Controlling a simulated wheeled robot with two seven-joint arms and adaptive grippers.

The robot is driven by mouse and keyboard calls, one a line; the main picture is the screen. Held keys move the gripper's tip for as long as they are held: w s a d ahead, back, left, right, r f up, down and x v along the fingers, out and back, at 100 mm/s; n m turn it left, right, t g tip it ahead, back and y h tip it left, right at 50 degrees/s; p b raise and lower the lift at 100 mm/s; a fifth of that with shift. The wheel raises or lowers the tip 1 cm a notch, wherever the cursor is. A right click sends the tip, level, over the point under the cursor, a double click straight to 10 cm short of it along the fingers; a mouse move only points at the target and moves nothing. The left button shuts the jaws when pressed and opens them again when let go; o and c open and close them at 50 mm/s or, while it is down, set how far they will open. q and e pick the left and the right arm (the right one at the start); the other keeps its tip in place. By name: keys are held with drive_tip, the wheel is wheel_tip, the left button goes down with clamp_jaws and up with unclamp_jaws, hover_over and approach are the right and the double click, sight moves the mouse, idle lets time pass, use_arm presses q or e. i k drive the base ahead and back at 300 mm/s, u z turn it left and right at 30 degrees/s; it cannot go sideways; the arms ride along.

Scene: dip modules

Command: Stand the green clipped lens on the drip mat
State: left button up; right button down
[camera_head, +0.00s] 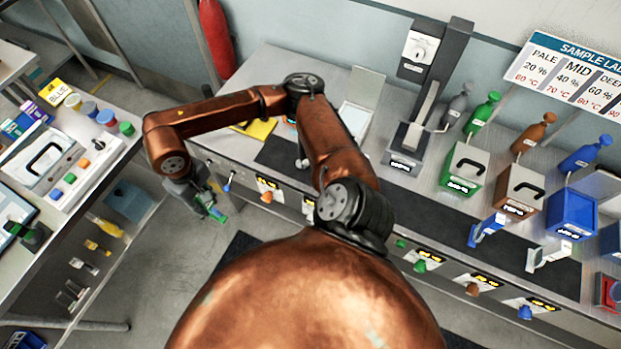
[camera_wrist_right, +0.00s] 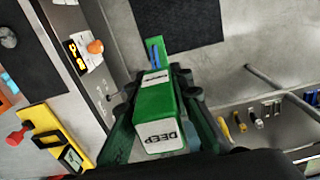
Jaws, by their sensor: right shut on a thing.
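My right gripper (camera_head: 212,208) hangs over the aisle between the left bench and the counter. It is shut on the green clipped lens (camera_head: 218,214), apart from any surface. In the right wrist view the lens's green clip (camera_wrist_right: 157,103) shows a white label reading DEEP, with a blue piece at its far end, between the fingers (camera_wrist_right: 160,95). A dark mat strip, seemingly the drip mat (camera_head: 278,156), lies along the counter's front; my arm hides part of it. My left gripper is not in view.
A blue clipped piece (camera_head: 486,229) and a white one (camera_head: 548,256) stand at the counter's right front. Green (camera_head: 465,168), brown (camera_head: 520,190) and blue (camera_head: 572,212) boxes stand behind. Knobs line the counter's front face. The left bench holds trays and jars.

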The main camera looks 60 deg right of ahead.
sight(422, 215)
drive_tip(key=u, duration=0.35)
drive_tip(key=k, duration=0.95)
drive_tip(key=z, duration=1.65)
